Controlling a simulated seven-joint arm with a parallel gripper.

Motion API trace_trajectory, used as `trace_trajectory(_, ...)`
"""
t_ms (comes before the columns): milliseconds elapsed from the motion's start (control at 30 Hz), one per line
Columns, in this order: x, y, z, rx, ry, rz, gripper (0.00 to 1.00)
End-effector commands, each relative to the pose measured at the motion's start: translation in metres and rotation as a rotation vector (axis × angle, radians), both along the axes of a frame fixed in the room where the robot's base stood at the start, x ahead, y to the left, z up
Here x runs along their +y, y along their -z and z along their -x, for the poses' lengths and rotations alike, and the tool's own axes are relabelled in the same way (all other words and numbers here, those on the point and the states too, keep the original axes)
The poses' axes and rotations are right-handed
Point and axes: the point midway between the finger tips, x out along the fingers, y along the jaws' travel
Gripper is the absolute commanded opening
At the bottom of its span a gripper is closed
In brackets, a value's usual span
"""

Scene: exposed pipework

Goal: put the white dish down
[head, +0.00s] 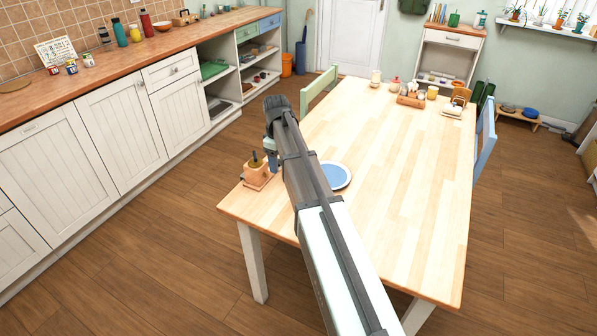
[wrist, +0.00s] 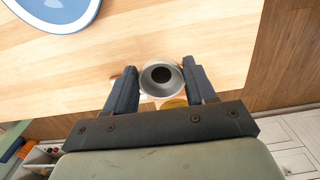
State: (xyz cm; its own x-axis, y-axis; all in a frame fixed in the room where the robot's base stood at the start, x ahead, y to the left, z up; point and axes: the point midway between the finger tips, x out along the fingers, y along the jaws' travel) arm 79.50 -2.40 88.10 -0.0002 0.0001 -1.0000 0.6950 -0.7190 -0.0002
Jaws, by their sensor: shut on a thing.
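In the wrist view the white dish (wrist: 161,66) shows as a small round, pale grey-white vessel with a dark centre. It sits between the two dark fingers of my gripper (wrist: 160,72), which is shut on it. The table top (wrist: 200,30) lies beyond and below it; I cannot tell how large the gap is, or whether they touch. In the head view my gripper (head: 271,158) is over the near left corner of the wooden table (head: 390,190). The dish cannot be made out there.
A wooden holder (head: 256,174) with a dark item stands at the table's near left corner. A blue plate with white rim (head: 336,175) lies right of my arm. Small jars and a wooden caddy (head: 411,100) stand at the far end. The table's middle and right are clear.

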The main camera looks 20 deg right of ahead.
Motion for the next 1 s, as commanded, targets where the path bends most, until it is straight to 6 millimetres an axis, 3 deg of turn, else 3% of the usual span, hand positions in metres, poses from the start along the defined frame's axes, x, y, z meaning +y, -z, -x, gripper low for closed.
trace_trajectory(167,-0.047,-0.003,0.002,-0.001,0.063,0.000,0.20)
trace_trajectory(400,-0.129,-0.006,0.007,-0.004,0.172,0.000,0.20)
trace_trajectory(600,-0.178,-0.008,0.010,-0.005,0.227,0.001,0.20)
trace_trajectory(700,-0.197,-0.010,0.008,-0.005,0.211,0.001,0.20)
trace_trajectory(1000,-0.196,-0.011,0.004,-0.001,0.025,0.001,0.20)
